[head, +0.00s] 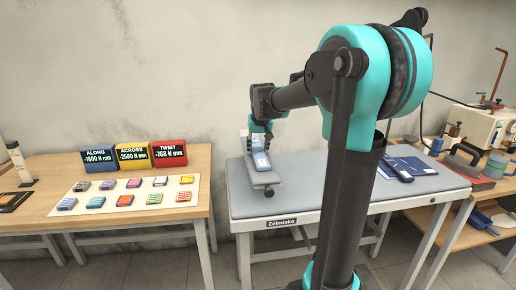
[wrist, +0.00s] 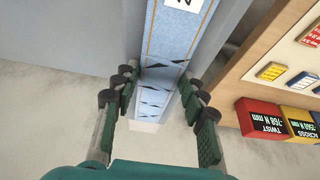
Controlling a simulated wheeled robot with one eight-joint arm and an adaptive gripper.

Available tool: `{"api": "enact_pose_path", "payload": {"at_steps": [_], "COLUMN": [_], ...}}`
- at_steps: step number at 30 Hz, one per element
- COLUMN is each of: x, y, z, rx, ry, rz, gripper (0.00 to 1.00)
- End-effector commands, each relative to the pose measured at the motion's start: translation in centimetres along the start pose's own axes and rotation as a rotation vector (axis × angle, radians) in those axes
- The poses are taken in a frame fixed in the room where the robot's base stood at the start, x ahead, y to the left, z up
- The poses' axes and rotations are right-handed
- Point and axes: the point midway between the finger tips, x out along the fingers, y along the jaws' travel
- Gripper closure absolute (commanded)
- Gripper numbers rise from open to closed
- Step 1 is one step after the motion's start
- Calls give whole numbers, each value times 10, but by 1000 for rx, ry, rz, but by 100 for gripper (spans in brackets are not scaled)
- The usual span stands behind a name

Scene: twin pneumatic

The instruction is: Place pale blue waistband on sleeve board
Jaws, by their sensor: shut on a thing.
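The pale blue waistband (head: 261,160) lies lengthwise along the narrow grey sleeve board (head: 266,179), which stands on the padded ironing table. In the wrist view the waistband (wrist: 172,52) is a long denim strip with dark cross marks, stitched edges and a white numbered label at the top edge. My gripper (head: 262,130) is at the far end of the waistband. Whether the strip's underside rests fully on the board cannot be told.
The grey ironing table (head: 300,197) has a dark blue folded piece (head: 405,166) on its right. A wooden table at left holds three readout boxes (head: 135,157) and a mat of several coloured blocks (head: 125,193). An iron and boiler (head: 475,128) stand at far right.

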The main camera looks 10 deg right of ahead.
Motion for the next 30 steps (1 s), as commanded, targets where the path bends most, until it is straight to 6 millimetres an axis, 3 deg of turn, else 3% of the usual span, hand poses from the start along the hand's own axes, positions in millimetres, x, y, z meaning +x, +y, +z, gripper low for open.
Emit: {"api": "enact_pose_path", "payload": {"at_steps": [6, 7, 12, 23, 30], "x": [2, 2, 2, -3, -42], "y": [0, 0, 0, 0, 0], "z": [1, 1, 1, 0, 0], "rx": [0, 0, 0, 0, 0], "ry": [0, 0, 0, 0, 0], "rz": [0, 0, 0, 0, 0], "gripper": [88, 55, 37, 37, 37]}}
